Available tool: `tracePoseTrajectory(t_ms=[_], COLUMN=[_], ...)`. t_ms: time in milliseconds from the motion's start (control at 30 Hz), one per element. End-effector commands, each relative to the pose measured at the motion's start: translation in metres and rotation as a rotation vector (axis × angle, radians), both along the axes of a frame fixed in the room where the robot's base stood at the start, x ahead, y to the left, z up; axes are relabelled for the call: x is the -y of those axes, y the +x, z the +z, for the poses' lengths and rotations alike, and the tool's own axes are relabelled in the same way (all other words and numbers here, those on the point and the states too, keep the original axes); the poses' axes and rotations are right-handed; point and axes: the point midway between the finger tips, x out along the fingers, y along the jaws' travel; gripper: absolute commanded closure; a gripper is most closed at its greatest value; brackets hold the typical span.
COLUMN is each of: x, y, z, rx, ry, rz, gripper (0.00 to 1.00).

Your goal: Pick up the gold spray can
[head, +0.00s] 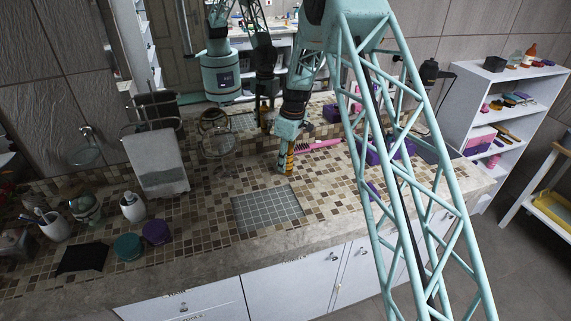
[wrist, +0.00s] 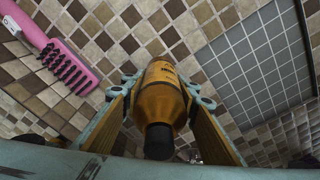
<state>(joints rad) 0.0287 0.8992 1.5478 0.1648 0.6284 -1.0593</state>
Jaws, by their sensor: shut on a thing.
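The gold spray can (wrist: 163,90), with a black cap (wrist: 159,142), is between the two fingers of my gripper (wrist: 162,100) in the wrist view. The fingers are shut on its sides, and its cap end points toward the camera. In the head view my gripper (head: 286,163) is low over the tiled counter, pointing down. The can is mostly hidden there by the fingers, so I cannot tell whether its base touches the counter.
A pink hairbrush (wrist: 55,55) lies close to the gripper; it also shows in the head view (head: 318,145). A grey grid-tiled patch (head: 268,209) lies in front. Purple boxes (head: 376,152) stand to the right. A towel (head: 157,162) hangs at left. A mirror backs the counter.

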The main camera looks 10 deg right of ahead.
Motion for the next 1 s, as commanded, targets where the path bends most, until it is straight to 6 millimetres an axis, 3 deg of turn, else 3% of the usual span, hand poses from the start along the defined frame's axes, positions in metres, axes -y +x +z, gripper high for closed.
tracePoseTrajectory(t_ms=[400,733,1000], x=[0.0,0.0,0.001], y=[0.001,-0.03,-0.075], z=[0.03,0.032,0.036], rx=[0.002,0.0,0.0], ry=[-0.001,0.0,0.0], rz=[0.001,-0.001,0.0], gripper=[0.88,0.88,0.88])
